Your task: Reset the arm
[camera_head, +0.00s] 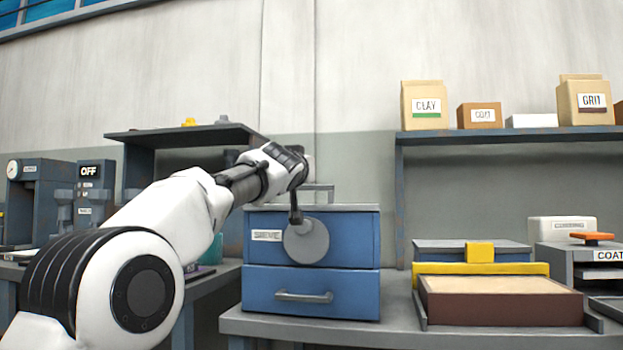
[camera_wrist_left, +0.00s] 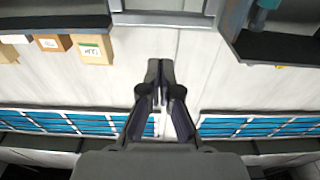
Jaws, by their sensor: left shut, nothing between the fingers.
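My left arm reaches in from the left in the head view, its wrist (camera_head: 279,170) raised in front of the wall and above the blue cabinet (camera_head: 340,243). The fingers cannot be made out there. In the left wrist view my left gripper (camera_wrist_left: 161,85) is shut and empty, its fingers together in front of the pale wall. That view is upside down, with the windows (camera_wrist_left: 75,121) low in the picture. My right gripper is in neither view.
A grey disc (camera_head: 306,241) shows before the cabinet's upper front; I cannot tell what carries it. A brown tray (camera_head: 500,307) sits right of the cabinet. A shelf (camera_head: 520,136) holds a CLAY bag (camera_head: 422,106) and GRIT bag (camera_head: 583,102). An OFF panel (camera_head: 90,172) stands left.

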